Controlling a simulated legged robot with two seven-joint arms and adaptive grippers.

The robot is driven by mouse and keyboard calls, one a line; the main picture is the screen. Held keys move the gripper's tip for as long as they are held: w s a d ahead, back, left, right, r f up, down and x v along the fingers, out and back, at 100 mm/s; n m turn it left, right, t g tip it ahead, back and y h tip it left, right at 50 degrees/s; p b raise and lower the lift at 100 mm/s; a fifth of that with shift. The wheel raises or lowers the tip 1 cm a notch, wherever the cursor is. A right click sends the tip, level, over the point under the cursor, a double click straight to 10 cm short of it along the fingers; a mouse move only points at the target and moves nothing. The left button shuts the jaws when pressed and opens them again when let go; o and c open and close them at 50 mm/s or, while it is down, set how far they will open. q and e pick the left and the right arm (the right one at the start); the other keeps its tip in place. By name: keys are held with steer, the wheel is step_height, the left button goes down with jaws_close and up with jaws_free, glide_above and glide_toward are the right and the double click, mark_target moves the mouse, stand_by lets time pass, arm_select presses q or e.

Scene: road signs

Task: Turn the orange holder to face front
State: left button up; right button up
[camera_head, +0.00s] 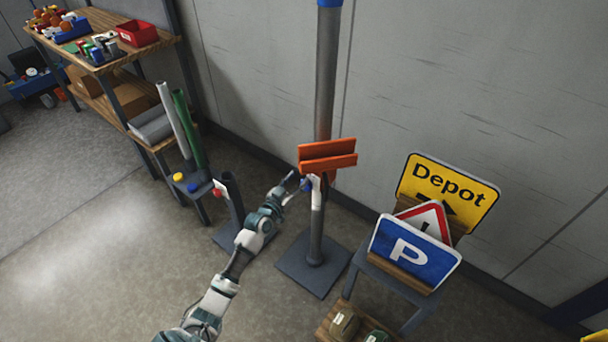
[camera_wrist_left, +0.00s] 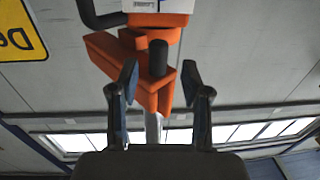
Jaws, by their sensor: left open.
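The orange holder (camera_head: 328,155) is a slotted bracket on a grey upright pole (camera_head: 325,80). My left gripper (camera_head: 300,184) is just below and left of the holder, with its jaws open. In the left wrist view, which looks upside down, the orange holder (camera_wrist_left: 142,72) lies ahead of the left gripper (camera_wrist_left: 160,80). A dark cylindrical knob or handle (camera_wrist_left: 158,57) on the holder shows between the two fingers. I cannot tell whether either finger touches it. No sign sits in the holder. My right gripper is not in view.
A stand at right carries a yellow Depot sign (camera_head: 450,190), a red-edged triangular sign (camera_head: 430,216) and a blue P sign (camera_head: 413,252). A wooden workbench (camera_head: 110,50) with bins stands at upper left.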

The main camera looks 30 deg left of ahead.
mark_target(302, 176)
arm_select(q)
steer(key=w, duration=0.3)
steer(key=shift+w+f+b, duration=0.1)
steer(key=shift+w+b, duration=0.25)
steer(key=shift+w, duration=0.35)
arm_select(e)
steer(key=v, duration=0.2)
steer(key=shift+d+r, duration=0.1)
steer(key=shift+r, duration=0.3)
arm_select(q)
jaws_close()
